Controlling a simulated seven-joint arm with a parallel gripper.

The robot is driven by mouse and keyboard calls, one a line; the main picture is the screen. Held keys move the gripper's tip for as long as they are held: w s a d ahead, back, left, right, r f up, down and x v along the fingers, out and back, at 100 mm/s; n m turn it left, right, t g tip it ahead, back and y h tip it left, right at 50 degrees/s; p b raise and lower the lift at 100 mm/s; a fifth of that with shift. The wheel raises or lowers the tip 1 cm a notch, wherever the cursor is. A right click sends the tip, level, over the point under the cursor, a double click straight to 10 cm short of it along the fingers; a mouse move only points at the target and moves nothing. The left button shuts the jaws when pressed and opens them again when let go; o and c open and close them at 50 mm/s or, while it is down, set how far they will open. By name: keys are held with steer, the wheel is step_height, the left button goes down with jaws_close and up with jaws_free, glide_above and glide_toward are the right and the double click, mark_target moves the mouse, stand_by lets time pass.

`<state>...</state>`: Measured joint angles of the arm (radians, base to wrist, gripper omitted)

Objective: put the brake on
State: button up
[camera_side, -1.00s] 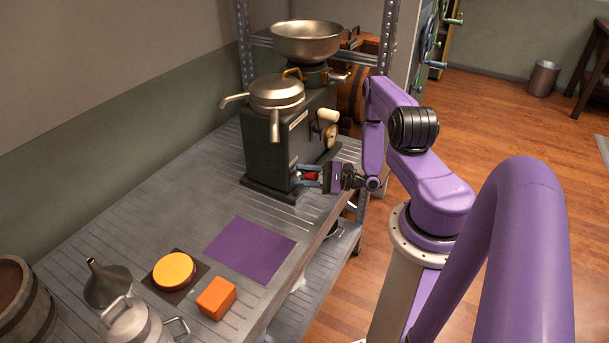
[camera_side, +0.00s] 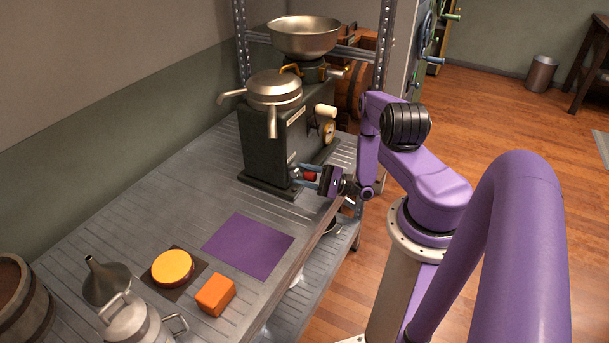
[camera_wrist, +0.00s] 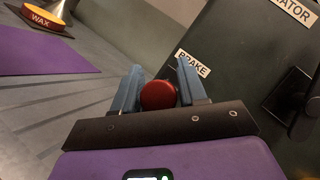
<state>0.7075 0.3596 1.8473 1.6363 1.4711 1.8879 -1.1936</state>
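The brake's red knob (camera_wrist: 158,96) sits between the two blue fingers of my gripper (camera_wrist: 161,92) in the wrist view. The fingers look closed on its sides. A white "BRAKE" label (camera_wrist: 194,63) is on the dark machine face just beyond it. In the side view, my gripper (camera_side: 306,174) is at the lower front of the dark machine (camera_side: 268,150), with the red knob (camera_side: 310,175) between its fingers. The lever behind the knob is mostly hidden by the fingers.
A steel bowl (camera_side: 303,36) tops the machine behind. A purple mat (camera_side: 248,247), a yellow-topped wax tin (camera_side: 173,268) and an orange block (camera_side: 215,295) lie in front on the metal bench. The bench left of the machine is clear.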

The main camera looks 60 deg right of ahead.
steer(key=shift+s+d, duration=0.1)
steer(key=v, duration=1.7)
steer(key=shift+s, duration=0.1)
